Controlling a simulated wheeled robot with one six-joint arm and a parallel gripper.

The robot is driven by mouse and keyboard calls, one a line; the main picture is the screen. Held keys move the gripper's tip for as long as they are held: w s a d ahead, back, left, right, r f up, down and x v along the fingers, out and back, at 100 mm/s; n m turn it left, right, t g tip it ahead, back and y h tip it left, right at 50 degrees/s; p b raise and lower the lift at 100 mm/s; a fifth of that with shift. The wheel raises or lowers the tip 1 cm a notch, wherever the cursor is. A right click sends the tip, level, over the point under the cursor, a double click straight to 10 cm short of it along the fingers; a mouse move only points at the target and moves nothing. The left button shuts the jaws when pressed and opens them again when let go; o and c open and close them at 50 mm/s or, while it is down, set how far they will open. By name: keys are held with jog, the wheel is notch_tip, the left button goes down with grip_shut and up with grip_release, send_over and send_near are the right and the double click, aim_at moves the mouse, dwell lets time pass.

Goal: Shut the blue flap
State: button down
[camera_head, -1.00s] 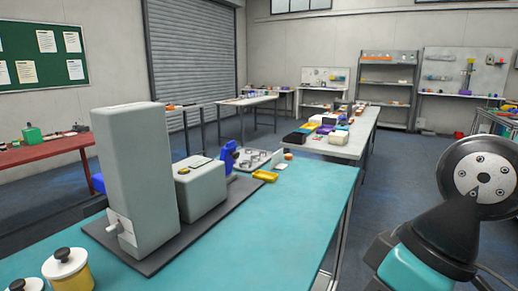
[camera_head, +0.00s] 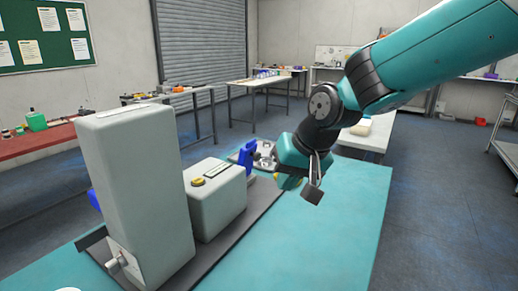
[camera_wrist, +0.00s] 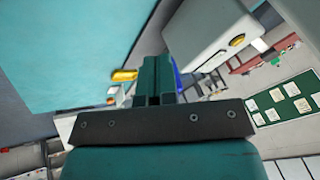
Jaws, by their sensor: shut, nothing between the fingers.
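A blue flap (camera_head: 248,158) stands up at the far right end of a low grey box (camera_head: 216,200); its lower part is partly hidden by the box. Another blue piece (camera_head: 95,200) shows at the left of a tall grey housing (camera_head: 140,195); I cannot tell whether it belongs to the flap. In the wrist view a sliver of blue (camera_wrist: 177,77) shows just right of the fingers. My gripper (camera_head: 313,192) is shut and empty, above the teal table, to the right of the box and blue flap. It also shows in the wrist view (camera_wrist: 158,75).
The housing and box stand on a dark base plate (camera_head: 180,275) on the teal table (camera_head: 330,225). A metal tray (camera_head: 262,150) lies behind the flap, partly hidden by my arm. A yellow item (camera_wrist: 124,75) lies near the fingers in the wrist view. The table's right part is clear.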

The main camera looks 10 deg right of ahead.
jog(key=w+d+f+m+t+h+p, duration=0.1)
jog(key=w+d+m+t, duration=0.15)
jog(key=w, duration=0.65)
jog(key=w+d+m+t+h+p, duration=0.1)
jog(key=w+d+m, duration=0.25)
jog(key=w, duration=0.55)
jog(key=p, duration=0.5)
send_near(250, 162)
jog(key=d+f, duration=0.3)
jog(key=shift+w+a+f+m, duration=0.2)
jog(key=shift+w+f+m, duration=0.15)
jog(key=shift+w, duration=0.2)
jog(key=shift+r+h, duration=0.2)
jog(key=shift+h, duration=0.1)
